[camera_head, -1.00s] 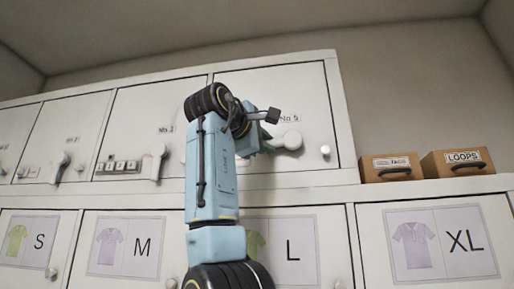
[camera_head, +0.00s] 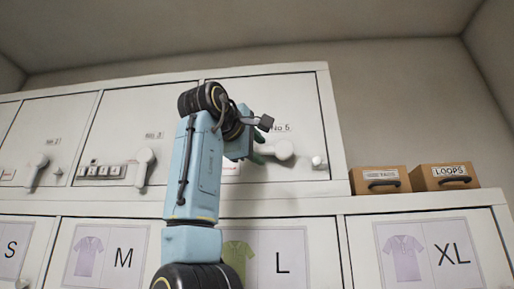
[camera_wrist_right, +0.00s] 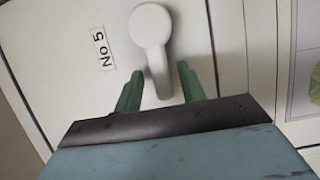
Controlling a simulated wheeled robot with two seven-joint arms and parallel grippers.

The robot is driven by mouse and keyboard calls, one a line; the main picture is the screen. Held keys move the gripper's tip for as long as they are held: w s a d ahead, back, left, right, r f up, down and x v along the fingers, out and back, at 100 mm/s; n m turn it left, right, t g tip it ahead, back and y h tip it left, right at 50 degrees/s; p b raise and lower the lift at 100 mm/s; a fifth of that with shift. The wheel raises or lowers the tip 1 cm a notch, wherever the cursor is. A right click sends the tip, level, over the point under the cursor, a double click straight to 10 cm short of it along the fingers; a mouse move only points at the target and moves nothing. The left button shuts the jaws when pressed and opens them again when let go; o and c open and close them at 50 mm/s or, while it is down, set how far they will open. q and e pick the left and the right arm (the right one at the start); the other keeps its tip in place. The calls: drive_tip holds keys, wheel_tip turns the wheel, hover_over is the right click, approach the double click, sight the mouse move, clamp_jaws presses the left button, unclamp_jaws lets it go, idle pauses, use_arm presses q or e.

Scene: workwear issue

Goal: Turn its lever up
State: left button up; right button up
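A white lever (camera_head: 284,150) with a round hub is on the upper cabinet door marked No 5 (camera_head: 304,110). In the head view its arm runs left from the hub, partly hidden by my right arm. In the wrist view the lever (camera_wrist_right: 151,27) lies with its narrow end between the two green fingers of my right gripper (camera_wrist_right: 160,68). The gripper is open, and a gap shows on each side of the lever. In the head view the right gripper (camera_head: 257,157) is mostly hidden behind its own wrist. My left gripper is not in view.
Doors with similar white levers (camera_head: 145,160) stand to the left. A round knob (camera_head: 319,162) is on the right of the No 5 door. Cardboard boxes (camera_head: 380,187) sit on the ledge at right. Lower doors carry shirt size signs (camera_head: 428,252).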

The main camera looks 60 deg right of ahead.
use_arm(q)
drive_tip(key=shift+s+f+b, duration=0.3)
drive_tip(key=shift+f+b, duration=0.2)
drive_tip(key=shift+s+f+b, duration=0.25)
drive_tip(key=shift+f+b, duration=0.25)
use_arm(e)
drive_tip(key=a, duration=1.3)
drive_tip(key=shift+w+a, duration=0.25)
drive_tip(key=shift+w, duration=0.15)
